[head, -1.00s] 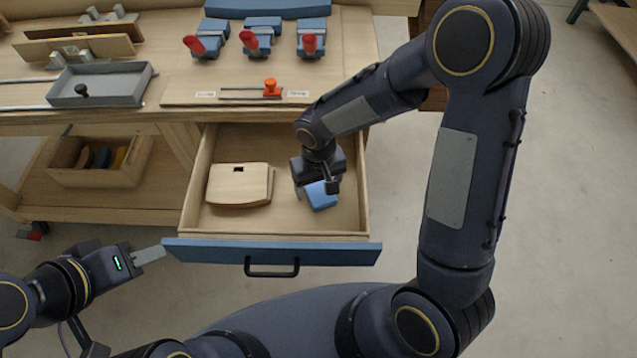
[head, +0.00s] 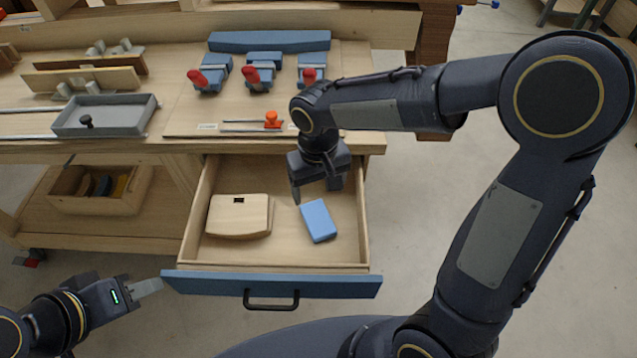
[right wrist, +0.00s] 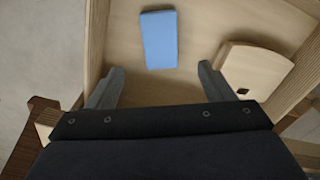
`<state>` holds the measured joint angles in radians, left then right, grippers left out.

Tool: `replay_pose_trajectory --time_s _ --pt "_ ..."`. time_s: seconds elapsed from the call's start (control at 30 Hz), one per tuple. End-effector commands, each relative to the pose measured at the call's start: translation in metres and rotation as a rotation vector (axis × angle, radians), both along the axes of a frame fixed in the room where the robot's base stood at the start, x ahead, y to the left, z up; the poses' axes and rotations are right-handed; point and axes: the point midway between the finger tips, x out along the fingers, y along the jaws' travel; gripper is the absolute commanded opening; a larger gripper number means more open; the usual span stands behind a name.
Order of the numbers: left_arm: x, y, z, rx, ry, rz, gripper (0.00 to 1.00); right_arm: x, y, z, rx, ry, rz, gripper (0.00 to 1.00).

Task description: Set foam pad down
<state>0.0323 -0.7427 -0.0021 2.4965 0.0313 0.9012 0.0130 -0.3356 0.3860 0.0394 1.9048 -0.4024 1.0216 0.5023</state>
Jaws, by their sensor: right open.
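The blue foam pad (head: 318,221) lies flat on the floor of the open drawer (head: 285,252), in its right half. It also shows in the right wrist view (right wrist: 159,39), apart from the fingers. My right gripper (head: 316,192) is open and empty above the drawer, just behind and above the pad; its two spread fingers show in the right wrist view (right wrist: 160,88). My left gripper (head: 148,287) is at the lower left, its fingertips near the left end of the drawer's blue front. I cannot tell whether its fingers are apart.
A light wooden piece (head: 239,216) with a small dark hole lies in the drawer's left half. The workbench above carries a grey tray (head: 105,115), red-handled clamps (head: 251,76) and an orange-knobbed slide (head: 271,119). A wooden box (head: 98,190) stands on the lower shelf.

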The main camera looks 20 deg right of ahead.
Motion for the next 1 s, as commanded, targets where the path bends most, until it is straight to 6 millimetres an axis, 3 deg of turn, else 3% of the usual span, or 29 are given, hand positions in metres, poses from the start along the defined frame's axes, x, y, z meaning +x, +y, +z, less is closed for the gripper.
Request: replay_pose_trajectory --time_s 0.23,0.37,0.47,0.7,0.9,1.0 --pt "0.000 0.000 0.000 0.000 0.000 0.000 0.36 -0.001 -0.002 0.010 0.005 -0.001 -0.002 0.75" --pt "0.000 0.000 0.000 0.000 0.000 0.000 0.36 -0.012 -0.018 0.023 0.045 -0.027 -0.029 0.75" --pt "0.000 0.000 0.000 0.000 0.000 0.000 0.36 -0.033 -0.041 0.041 0.109 -0.069 -0.069 0.75" --pt "0.000 0.000 0.000 0.000 0.000 0.000 0.36 -0.105 -0.083 0.070 0.280 -0.235 -0.174 0.75" --pt "0.000 0.000 0.000 0.000 0.000 0.000 0.36 -0.148 -0.091 0.072 0.365 -0.380 -0.232 0.75" --pt "0.000 0.000 0.000 0.000 0.000 0.000 0.36 -0.158 -0.091 0.071 0.385 -0.426 -0.247 0.75"
